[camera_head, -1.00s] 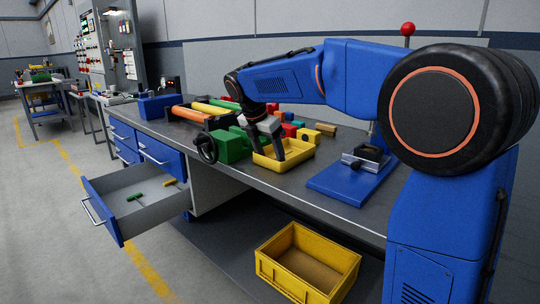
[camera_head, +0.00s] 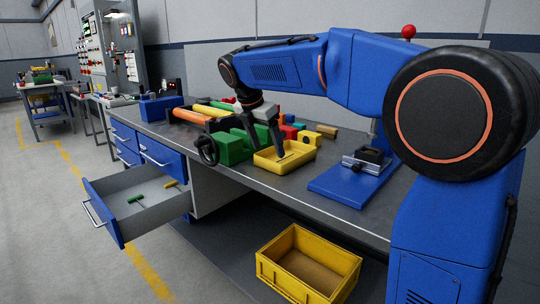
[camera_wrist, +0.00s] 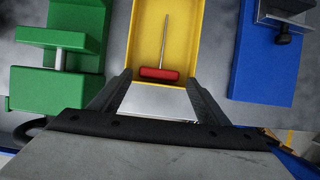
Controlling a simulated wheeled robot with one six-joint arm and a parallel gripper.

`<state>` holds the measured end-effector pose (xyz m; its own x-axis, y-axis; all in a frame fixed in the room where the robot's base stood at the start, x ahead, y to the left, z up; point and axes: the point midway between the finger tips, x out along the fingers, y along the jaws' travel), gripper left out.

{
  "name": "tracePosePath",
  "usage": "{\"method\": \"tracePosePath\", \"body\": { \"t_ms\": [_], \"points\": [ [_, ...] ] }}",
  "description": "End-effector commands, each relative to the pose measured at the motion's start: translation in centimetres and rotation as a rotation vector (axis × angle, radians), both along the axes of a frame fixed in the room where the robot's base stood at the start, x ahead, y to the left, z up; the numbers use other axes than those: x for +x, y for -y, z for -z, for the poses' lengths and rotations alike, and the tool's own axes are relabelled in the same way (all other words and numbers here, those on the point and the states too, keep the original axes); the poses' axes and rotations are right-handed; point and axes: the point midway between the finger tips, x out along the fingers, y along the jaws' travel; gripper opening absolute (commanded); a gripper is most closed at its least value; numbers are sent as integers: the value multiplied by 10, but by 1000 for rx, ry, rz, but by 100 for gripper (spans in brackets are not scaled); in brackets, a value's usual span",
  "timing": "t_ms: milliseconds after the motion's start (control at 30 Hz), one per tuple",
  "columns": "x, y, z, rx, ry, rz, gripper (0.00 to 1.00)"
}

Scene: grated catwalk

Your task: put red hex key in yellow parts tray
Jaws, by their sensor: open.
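The red hex key (camera_wrist: 159,74) lies in the yellow parts tray (camera_wrist: 190,22) in the wrist view, its red handle nearest me and its metal shaft pointing away. The yellow parts tray also shows on the bench in the head view (camera_head: 301,158); the key cannot be made out there. My gripper (camera_head: 268,152) is over the tray with its fingers pointing down. In the wrist view my gripper (camera_wrist: 159,84) is open, its fingers on either side of the handle's near side and apart from it.
A green vise (camera_head: 232,149) stands left of the tray, and a blue base plate with a clamp (camera_head: 340,186) stands right. Coloured blocks sit behind. An open drawer (camera_head: 150,208) holds a green hex key (camera_head: 135,198) and a yellow one. A yellow crate (camera_head: 280,279) is below the bench.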

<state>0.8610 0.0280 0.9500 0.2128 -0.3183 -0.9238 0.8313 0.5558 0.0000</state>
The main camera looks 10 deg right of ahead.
Motion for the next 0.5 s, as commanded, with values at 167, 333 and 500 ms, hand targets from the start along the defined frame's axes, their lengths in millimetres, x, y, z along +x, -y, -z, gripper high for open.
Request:
{"method": "tracePosePath", "body": {
  "t_ms": [167, 333, 500],
  "points": [
    [-7, -11, -32, 1, 3, -1, 70],
    [-12, -19, -53, 1, 1, 0, 70],
    [-14, -22, -63, 0, 0, 0, 70]
  ]
}}
